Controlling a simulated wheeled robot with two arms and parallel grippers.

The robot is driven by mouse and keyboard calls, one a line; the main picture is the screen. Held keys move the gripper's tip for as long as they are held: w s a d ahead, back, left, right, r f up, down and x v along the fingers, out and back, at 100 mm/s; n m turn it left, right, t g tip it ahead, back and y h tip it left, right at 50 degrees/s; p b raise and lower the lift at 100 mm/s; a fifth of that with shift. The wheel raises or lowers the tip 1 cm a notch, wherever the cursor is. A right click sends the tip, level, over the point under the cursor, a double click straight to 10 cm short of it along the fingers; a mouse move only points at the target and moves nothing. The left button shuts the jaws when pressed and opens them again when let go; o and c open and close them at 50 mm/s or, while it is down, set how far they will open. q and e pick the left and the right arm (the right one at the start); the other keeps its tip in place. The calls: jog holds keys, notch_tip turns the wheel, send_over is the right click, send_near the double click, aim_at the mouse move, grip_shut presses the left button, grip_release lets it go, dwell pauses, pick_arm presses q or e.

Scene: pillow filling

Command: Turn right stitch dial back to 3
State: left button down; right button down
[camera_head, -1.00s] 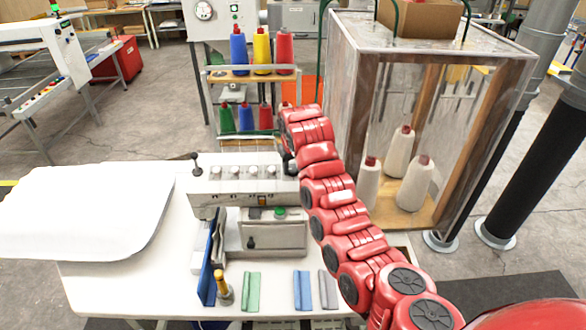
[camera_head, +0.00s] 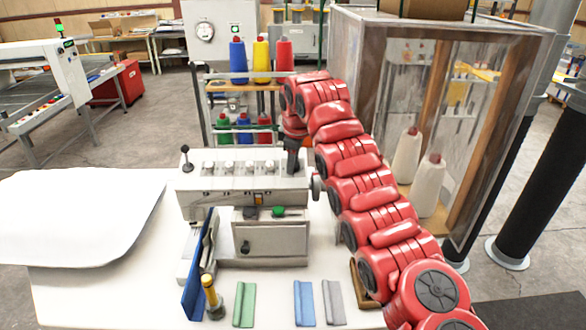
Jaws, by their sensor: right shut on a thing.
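The white sewing machine (camera_head: 205,198) stands on the table, with a row of small round knobs (camera_head: 250,167) along its top. My right arm reaches in from the lower right and bends down over the machine's right end. My right gripper (camera_head: 292,168) points down there, shut on the right stitch dial, which its dark fingers hide. I cannot read the dial's number. My left gripper is not in view.
A blue plate (camera_head: 197,270) and a yellow-handled tool (camera_head: 211,295) stand at the machine's front left. Green (camera_head: 244,304), blue (camera_head: 304,302) and grey (camera_head: 333,302) pieces lie in front. White fabric (camera_head: 75,215) covers the left. A thread rack (camera_head: 240,84) and clear-walled cabinet (camera_head: 365,75) stand behind.

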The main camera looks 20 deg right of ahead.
jog(key=n, duration=0.2)
jog(key=shift+n, duration=0.3)
jog(key=shift+n+p, duration=0.4)
jog(key=shift+n, duration=0.8)
jog(key=shift+f+n, duration=0.1)
jog(key=shift+n, duration=0.2)
jog(key=shift+c, duration=2.2)
grip_release()
